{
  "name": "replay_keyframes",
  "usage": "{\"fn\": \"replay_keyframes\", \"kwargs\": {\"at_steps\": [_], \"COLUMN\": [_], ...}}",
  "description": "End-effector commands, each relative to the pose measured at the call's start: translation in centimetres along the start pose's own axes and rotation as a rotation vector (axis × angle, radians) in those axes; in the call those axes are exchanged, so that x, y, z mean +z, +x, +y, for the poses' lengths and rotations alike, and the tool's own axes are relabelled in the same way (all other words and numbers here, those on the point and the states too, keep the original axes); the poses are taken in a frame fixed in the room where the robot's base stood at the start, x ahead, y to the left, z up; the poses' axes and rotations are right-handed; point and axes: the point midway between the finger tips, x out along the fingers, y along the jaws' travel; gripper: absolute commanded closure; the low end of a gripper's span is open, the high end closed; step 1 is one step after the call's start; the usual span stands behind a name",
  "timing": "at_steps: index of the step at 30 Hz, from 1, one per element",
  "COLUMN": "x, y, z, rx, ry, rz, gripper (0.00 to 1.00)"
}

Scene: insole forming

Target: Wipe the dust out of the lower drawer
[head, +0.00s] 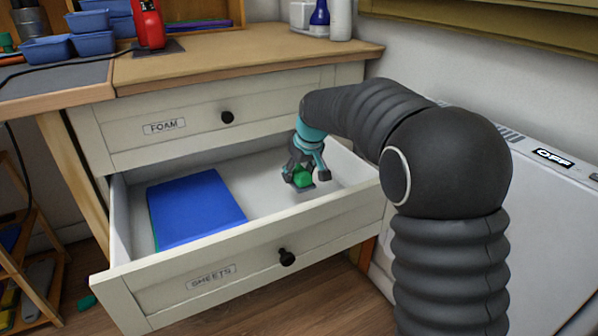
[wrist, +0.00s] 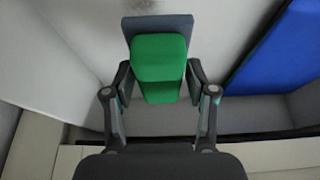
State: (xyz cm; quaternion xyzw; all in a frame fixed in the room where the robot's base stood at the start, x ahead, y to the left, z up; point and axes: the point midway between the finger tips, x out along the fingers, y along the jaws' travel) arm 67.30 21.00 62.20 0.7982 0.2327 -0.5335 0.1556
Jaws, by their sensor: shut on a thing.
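The lower drawer (head: 130,262), labelled SHEETS, is pulled open below the shut FOAM drawer (head: 195,127). My gripper (head: 304,170) reaches into its right part and is shut on a green block with a grey pad (head: 303,178). In the wrist view the green block (wrist: 160,62) sits between the fingers, with the grey pad beyond it. The pad is at or close to the drawer floor; I cannot tell if it touches. I make out no clear dust on the pale floor (wrist: 222,45).
A stack of blue sheets (head: 195,210) lies in the drawer's left part and shows in the wrist view (wrist: 280,50). A white machine (head: 545,185) with an OFF display stands right. The worktop (head: 240,52) holds blue bins (head: 92,42) and a red tool (head: 149,25).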

Motion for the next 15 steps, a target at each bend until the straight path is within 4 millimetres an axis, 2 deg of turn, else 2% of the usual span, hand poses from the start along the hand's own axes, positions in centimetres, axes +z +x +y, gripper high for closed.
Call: {"fn": "replay_keyframes", "kwargs": {"at_steps": [15], "x": [-0.18], "y": [-0.54], "z": [0.07], "rx": [0.000], "ry": [0.001], "rz": [-0.001], "gripper": [0.72]}}
